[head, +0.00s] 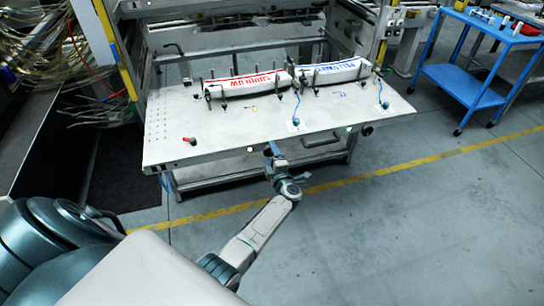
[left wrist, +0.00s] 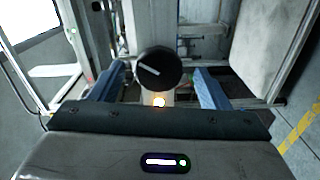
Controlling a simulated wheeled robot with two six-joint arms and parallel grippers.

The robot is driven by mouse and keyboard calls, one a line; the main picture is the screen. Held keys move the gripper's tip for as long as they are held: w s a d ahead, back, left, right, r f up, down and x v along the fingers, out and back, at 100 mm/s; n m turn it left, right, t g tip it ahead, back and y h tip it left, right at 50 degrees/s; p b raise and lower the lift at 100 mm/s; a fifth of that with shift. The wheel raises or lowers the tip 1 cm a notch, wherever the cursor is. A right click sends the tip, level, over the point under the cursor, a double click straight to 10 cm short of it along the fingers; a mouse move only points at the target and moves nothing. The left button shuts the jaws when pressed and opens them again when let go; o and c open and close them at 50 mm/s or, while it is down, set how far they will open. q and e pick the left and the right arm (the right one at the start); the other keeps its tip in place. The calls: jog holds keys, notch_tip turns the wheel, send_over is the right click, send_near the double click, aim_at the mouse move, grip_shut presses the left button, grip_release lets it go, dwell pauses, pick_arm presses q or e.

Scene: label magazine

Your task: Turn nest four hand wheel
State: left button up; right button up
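A round black hand wheel (left wrist: 160,62) with a white mark line shows in the left wrist view, centred between my left gripper's fingers. In the head view my left gripper (head: 272,150) is at the table's front edge, and the wheel is hidden there. A lit orange lamp (left wrist: 159,102) sits just below the wheel. My right gripper is not in view.
The pale table (head: 200,137) carries a red-lettered white bundle (head: 250,83) and a blue-lettered one (head: 333,72) between upright posts. A red-tipped item (head: 189,141) lies at left. A blue cart (head: 465,83) stands at right. The floor in front is clear.

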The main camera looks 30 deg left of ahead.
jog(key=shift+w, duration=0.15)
pick_arm(q)
jog(key=shift+s+d, duration=0.1)
jog(key=shift+d, duration=0.05)
jog(key=b+v, duration=0.1)
jog(key=v, duration=0.9)
jog(key=shift+d, duration=0.2)
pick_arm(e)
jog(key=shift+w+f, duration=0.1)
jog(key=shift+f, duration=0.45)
pick_arm(q)
jog(key=shift+s, duration=0.15)
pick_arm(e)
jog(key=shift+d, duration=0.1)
